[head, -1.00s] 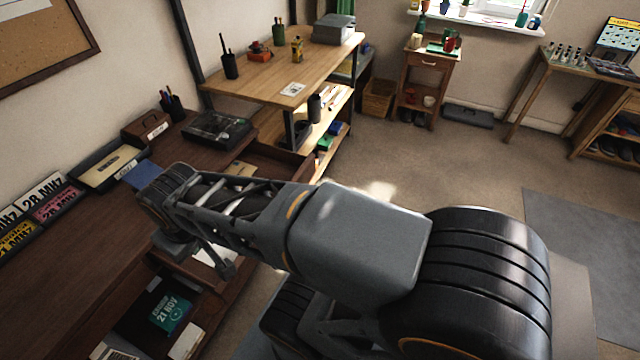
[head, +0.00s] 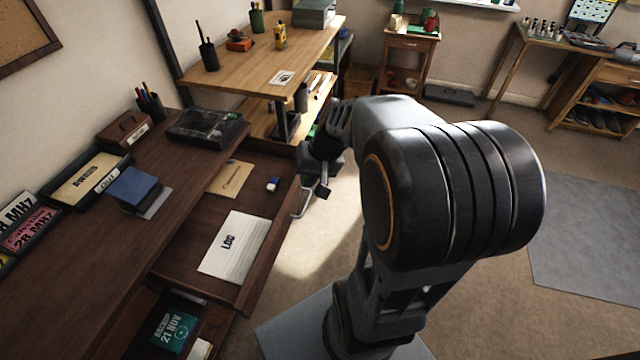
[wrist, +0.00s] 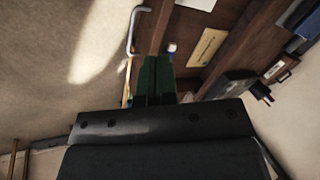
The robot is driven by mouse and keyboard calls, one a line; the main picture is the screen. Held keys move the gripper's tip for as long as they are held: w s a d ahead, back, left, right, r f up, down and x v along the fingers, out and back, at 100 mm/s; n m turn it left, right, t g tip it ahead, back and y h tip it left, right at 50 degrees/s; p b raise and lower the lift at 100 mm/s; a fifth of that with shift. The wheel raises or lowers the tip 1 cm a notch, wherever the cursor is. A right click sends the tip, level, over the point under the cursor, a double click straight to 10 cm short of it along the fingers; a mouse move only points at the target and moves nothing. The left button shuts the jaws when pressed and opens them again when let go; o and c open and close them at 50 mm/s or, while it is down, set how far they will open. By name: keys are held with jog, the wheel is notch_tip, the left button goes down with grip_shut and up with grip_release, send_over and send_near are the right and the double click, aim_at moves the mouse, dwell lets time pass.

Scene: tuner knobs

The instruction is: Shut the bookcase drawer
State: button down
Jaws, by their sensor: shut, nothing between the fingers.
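The dark wood drawer (head: 200,225) stands pulled out from the dark wood unit. It holds a white LOG sheet (head: 234,246), a tan envelope (head: 236,178) and a small blue-and-white eraser (head: 272,184). Its metal bar handle (head: 299,206) is on the outer face, and the handle also shows in the wrist view (wrist: 133,32). My gripper (head: 321,192) is outside the drawer front, close to the handle's far end. In the wrist view its dark green fingers (wrist: 153,78) are shut and empty beside the drawer front. I cannot tell whether they touch it.
The unit's top carries a blue box (head: 132,187), a dark clear-lidded case (head: 205,128) and a pen cup (head: 150,107). A lower compartment holds a green BACKUP box (head: 178,325). A light wood shelf desk (head: 230,75) stands behind.

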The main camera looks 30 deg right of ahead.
jog(key=w+d+f+m+t+y+b, duration=0.1)
jog(key=w+d+f+m+t+b, duration=0.15)
jog(key=d+f, duration=0.45)
jog(key=w+d+f+m+t+y+b, duration=0.1)
jog(key=w+d+f+m+t+y, duration=0.15)
jog(key=d+f, duration=0.5)
jog(key=w+a+f, duration=0.4)
jog(key=w+a, duration=0.2)
jog(key=w, duration=0.2)
jog(key=shift+w+f+m+h+p, duration=0.15)
jog(key=shift+f+m+h+p, duration=0.15)
jog(key=shift+m+h, duration=0.15)
jog(key=shift+w+a, duration=0.1)
